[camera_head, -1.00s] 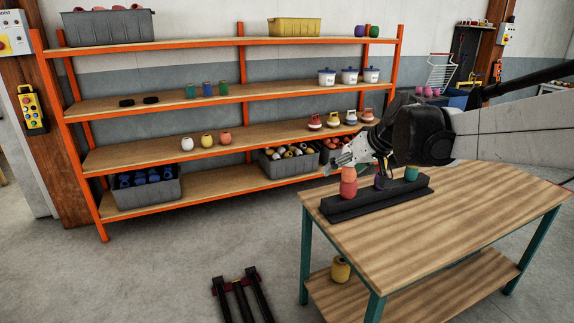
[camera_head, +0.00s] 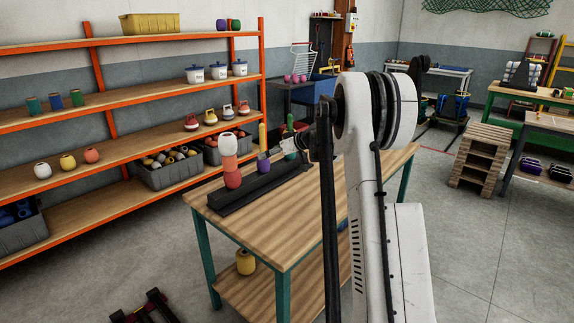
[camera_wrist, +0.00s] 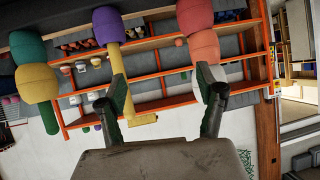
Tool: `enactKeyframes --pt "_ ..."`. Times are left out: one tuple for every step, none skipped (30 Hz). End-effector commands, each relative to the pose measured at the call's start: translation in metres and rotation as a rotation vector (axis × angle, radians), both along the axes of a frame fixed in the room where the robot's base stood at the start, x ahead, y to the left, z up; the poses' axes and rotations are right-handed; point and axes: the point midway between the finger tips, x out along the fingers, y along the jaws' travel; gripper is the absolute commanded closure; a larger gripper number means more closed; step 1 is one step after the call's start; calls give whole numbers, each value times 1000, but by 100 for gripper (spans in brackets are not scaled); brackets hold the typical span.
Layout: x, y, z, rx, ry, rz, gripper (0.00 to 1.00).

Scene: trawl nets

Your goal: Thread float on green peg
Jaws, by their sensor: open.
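The dark peg rack (camera_head: 255,190) stands on the wooden table (camera_head: 300,215). Its left stack holds a red float (camera_head: 232,180), a salmon float (camera_head: 230,162) and a white float (camera_head: 228,143) on top. The middle peg, yellow (camera_head: 262,135), carries a purple float (camera_head: 263,162). The green peg (camera_head: 290,122) is at the right, partly hidden by my gripper (camera_head: 289,146). In the wrist view, which is upside down, a green float (camera_wrist: 27,47) and a yellow float (camera_wrist: 37,84) are on that peg. My gripper (camera_wrist: 163,88) is open and empty; one finger overlaps the white float.
Orange-framed shelves (camera_head: 130,65) behind the table hold floats, pots and bins. A yellow float (camera_head: 245,262) sits on the table's lower shelf. Wooden pallets (camera_head: 483,155) stand at the right. The table's front half is clear.

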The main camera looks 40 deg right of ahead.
Motion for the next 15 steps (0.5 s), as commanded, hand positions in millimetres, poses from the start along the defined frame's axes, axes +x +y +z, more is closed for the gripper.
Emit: enactKeyframes --pt "3 -20 -16 -4 -20 -4 31" --pt "4 -29 -22 -4 -32 -4 31" --pt "6 -40 -30 -9 -49 -3 31" --pt "7 -48 -36 -11 -61 -4 31" --pt "7 -56 -42 -14 -71 -4 31" --pt "8 -64 -48 -18 -84 -4 31" --pt "8 -69 -53 -19 -93 -3 31" --pt "8 -75 -57 -21 -100 -3 31" --pt "8 -80 -60 -25 -108 -4 31" --pt "8 -83 -63 -26 -114 -4 31" --pt "8 -86 -65 -27 -118 -4 31" --pt "8 -88 -66 -28 -122 -5 31" --pt "8 -89 -67 -28 -124 -4 31" --pt "9 -89 -68 -29 -125 -4 31" --pt "11 -89 -69 -29 -125 -3 31"
